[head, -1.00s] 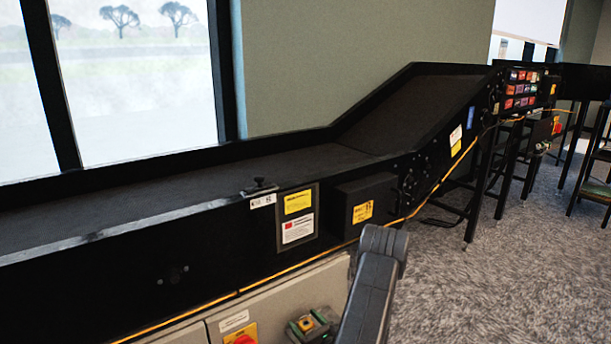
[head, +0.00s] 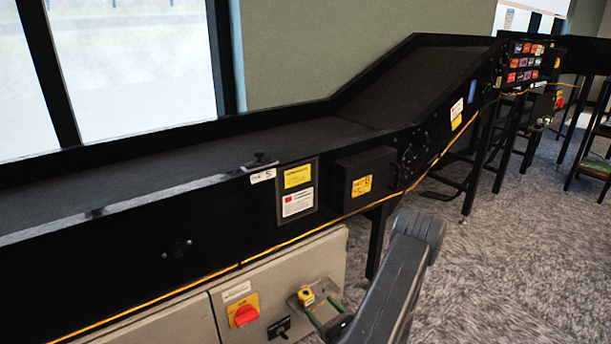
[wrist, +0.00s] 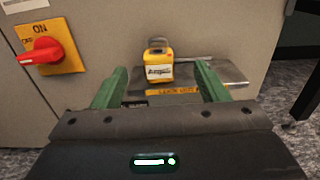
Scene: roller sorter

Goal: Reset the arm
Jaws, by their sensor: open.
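My gripper (wrist: 160,88) is open. In the wrist view its two green fingers stand apart to either side of a yellow padlock (wrist: 159,66) with a grey shackle and a white label, and do not touch it. The padlock is by a grey metal piece (wrist: 232,73) with a yellow lock-out label on the cabinet front. In the head view my gripper (head: 325,314) is low at the centre, just right of and below the padlock (head: 306,296). My dark arm link (head: 405,270) rises to its right.
A red rotary switch (head: 243,315) on a yellow plate sits left of the padlock on the beige cabinet (head: 322,258). The black conveyor (head: 110,260) runs above it, with an orange cable along its lower edge. Carpeted floor (head: 500,270) is open at right.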

